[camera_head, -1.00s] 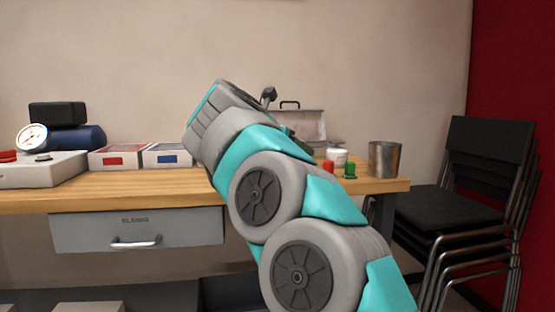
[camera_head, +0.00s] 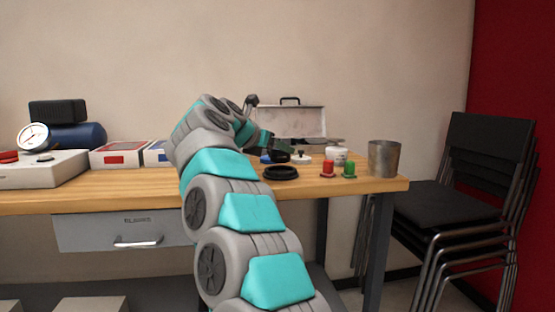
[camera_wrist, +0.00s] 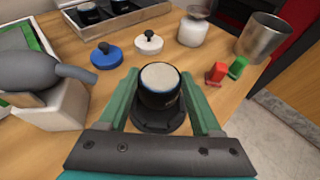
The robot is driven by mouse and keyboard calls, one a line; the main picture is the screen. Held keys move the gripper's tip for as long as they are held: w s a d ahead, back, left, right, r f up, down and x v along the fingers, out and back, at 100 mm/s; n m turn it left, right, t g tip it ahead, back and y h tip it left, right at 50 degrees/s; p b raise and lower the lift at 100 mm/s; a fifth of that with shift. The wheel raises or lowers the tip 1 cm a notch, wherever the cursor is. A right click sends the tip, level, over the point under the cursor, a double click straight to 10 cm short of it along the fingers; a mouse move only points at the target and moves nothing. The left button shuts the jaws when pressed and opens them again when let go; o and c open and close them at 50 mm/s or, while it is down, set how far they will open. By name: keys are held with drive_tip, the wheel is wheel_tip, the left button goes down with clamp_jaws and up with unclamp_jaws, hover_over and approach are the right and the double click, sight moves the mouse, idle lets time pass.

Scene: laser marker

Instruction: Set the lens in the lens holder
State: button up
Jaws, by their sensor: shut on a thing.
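The lens is a short black cylinder with a pale round top (camera_wrist: 160,77). My gripper (camera_wrist: 160,83) is shut on it, one teal finger on each side. In the head view the lens (camera_head: 280,157) shows at the end of my gripper (camera_head: 277,148). The lens holder is a wide, flat black ring on the table (camera_head: 281,174). In the head view the lens appears just above and behind the ring, apart from it. In the wrist view the lens covers the far middle of the holder (camera_wrist: 156,124), so the holder's opening is hidden.
Blue (camera_wrist: 106,56) and white (camera_wrist: 149,42) knobbed discs lie beyond the holder. A white jar (camera_wrist: 193,30), red (camera_wrist: 216,72) and green (camera_wrist: 237,67) pieces and a metal cup (camera_wrist: 263,38) stand right. A white box (camera_wrist: 55,107) is close on the left. A tray (camera_wrist: 137,16) lies behind.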

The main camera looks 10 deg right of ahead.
sight(275, 158)
drive_tip(key=shift+f+b, duration=0.45)
drive_tip(key=shift+f, duration=1.2)
drive_tip(key=shift+f, duration=0.2)
drive_tip(key=o, duration=1.5)
drive_tip(key=shift+r, duration=0.1)
drive_tip(key=shift+r, duration=0.2)
drive_tip(key=v, duration=1.2)
drive_tip(key=shift+b, duration=0.35)
drive_tip(key=shift+d, duration=0.1)
